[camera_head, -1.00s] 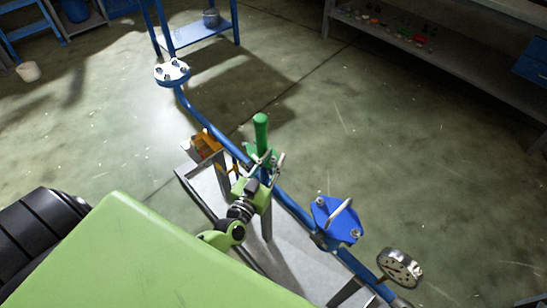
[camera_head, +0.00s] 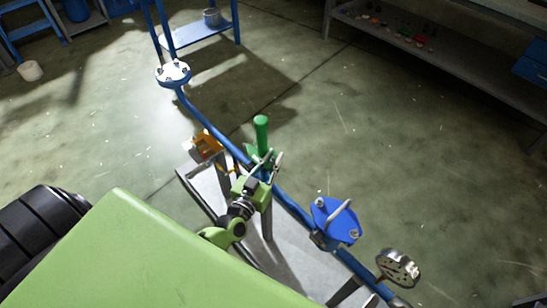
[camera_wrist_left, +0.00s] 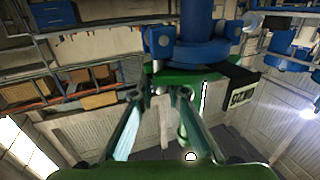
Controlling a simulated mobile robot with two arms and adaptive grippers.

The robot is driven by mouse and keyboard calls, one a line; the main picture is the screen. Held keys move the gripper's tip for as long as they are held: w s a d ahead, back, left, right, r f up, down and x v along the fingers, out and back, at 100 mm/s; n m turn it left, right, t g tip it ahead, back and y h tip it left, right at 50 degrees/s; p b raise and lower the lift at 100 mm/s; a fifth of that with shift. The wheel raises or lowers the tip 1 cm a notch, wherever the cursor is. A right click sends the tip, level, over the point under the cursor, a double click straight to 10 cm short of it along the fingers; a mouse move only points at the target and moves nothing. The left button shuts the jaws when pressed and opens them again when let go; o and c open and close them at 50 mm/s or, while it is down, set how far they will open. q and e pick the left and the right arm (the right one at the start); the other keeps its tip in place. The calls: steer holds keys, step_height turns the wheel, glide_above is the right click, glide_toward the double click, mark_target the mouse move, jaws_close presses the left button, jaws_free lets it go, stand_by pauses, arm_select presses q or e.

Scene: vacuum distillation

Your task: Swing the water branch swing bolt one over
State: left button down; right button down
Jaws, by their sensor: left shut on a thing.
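The green fitting with an upright green handle (camera_head: 261,130) sits on the blue pipe (camera_head: 210,125) in the middle of the head view. My left gripper (camera_head: 265,164) is at the base of this handle, its thin fingers close together around a small part. That part seems to be the swing bolt, but the fingers mostly hide it and its angle cannot be told. In the left wrist view, the fingers (camera_wrist_left: 160,95) reach a green plate (camera_wrist_left: 185,77) under a blue flange (camera_wrist_left: 192,50). A dark tag (camera_wrist_left: 238,85) hangs at the plate's right. My right gripper is not in view.
A blue flanged cover (camera_head: 336,220) with a grey handle and a round gauge (camera_head: 398,267) are farther along the pipe at lower right. A white flange (camera_head: 173,73) tops the far pipe end. A grey stand (camera_head: 290,250) is below. Open floor lies beyond.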

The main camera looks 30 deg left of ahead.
arm_select(q)
steer(key=c, duration=2.2)
jaws_free()
steer(key=shift+c, duration=0.2)
steer(key=s, duration=0.8)
steer(key=shift+d+r, duration=0.15)
steer(key=shift+d, duration=0.05)
steer(key=s+d+f+m+g+h, duration=0.15)
steer(key=s+f+g, duration=0.35)
steer(key=f, duration=0.8)
steer(key=s+d+f+m+g, duration=0.15)
steer(key=s+f, duration=0.45)
steer(key=f, duration=0.7)
steer(key=s+f+g, duration=0.5)
steer(key=s+f, duration=0.3)
steer(key=s, duration=0.5)
steer(key=s+f+g, duration=0.5)
steer(key=s+f, duration=0.3)
steer(key=s, duration=0.6)
steer(key=shift+s+d, duration=0.15)
steer(key=shift+d, duration=0.2)
